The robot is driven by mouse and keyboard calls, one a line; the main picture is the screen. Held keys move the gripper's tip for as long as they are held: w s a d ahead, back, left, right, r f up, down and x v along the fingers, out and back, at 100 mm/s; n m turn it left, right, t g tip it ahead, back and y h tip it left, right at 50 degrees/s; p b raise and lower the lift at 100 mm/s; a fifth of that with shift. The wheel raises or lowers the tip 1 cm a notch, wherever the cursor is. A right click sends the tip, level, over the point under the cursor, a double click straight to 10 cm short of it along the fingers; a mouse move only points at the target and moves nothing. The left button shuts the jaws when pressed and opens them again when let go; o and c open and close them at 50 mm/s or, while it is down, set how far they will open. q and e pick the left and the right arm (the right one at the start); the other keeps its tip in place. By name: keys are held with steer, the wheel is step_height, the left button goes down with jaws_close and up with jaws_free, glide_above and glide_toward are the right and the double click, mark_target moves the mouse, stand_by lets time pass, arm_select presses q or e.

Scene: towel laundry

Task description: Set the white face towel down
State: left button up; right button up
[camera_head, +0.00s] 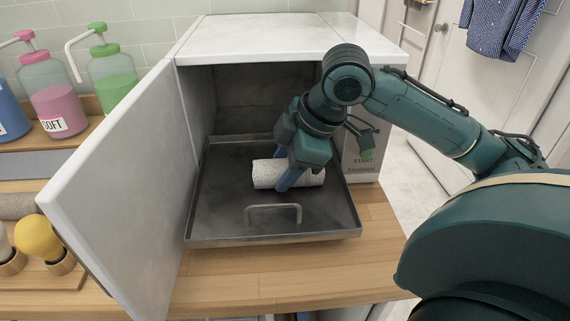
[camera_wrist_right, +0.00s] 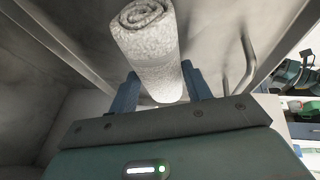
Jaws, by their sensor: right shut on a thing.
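The white face towel (camera_head: 264,174) is rolled up and lies crosswise over the grey metal tray (camera_head: 225,215), which sticks out of the open white cabinet (camera_head: 262,40). My right gripper (camera_head: 286,180) is shut around the roll, one blue finger on its near side. In the right wrist view the rolled towel (camera_wrist_right: 150,50) sits between the two blue fingers (camera_wrist_right: 158,90), its spiral end facing up in the picture. I cannot tell whether the towel touches the tray floor. My left gripper is in neither view.
The cabinet door (camera_head: 120,190) stands open on the left. A metal handle (camera_head: 272,209) rises at the tray's front. A START button (camera_head: 366,153) is on the cabinet's right front. Pump bottles (camera_head: 52,95) stand at the left. The tray's left and front parts are bare.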

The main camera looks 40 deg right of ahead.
steer(key=o, duration=0.9)
steer(key=shift+o, duration=0.2)
steer(key=shift+r, duration=0.15)
steer(key=p+v, duration=0.2)
steer(key=v, duration=0.9)
steer(key=shift+s+r, duration=0.15)
steer(key=shift+r, duration=0.2)
